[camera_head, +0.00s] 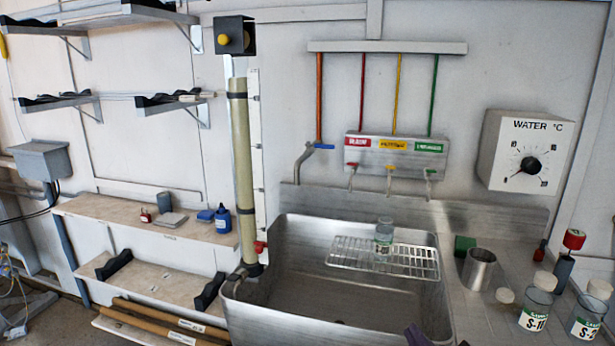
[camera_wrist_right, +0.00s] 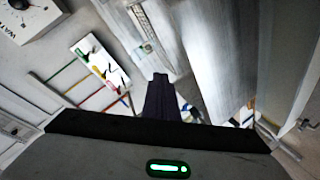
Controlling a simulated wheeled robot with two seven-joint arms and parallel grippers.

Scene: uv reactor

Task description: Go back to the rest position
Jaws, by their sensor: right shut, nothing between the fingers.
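My right gripper (camera_head: 416,336) shows only as a dark purple fingertip at the bottom edge of the head view, in front of the steel sink. In the right wrist view the right gripper (camera_wrist_right: 160,82) is shut with nothing in it. The sink and taps appear tilted behind it there. My left gripper is in neither view. The steel sink (camera_head: 290,260) has a wire rack (camera_head: 420,262) across it, and a clear glass jar (camera_head: 384,232) stands upright on the rack.
A steel cup (camera_head: 478,268), a green block (camera_head: 464,245) and labelled jars (camera_head: 535,305) stand on the right counter. A tall column (camera_head: 243,170) rises at the sink's left. A water dial box (camera_head: 526,150) hangs on the wall. Shelves (camera_head: 150,228) hold small items at left.

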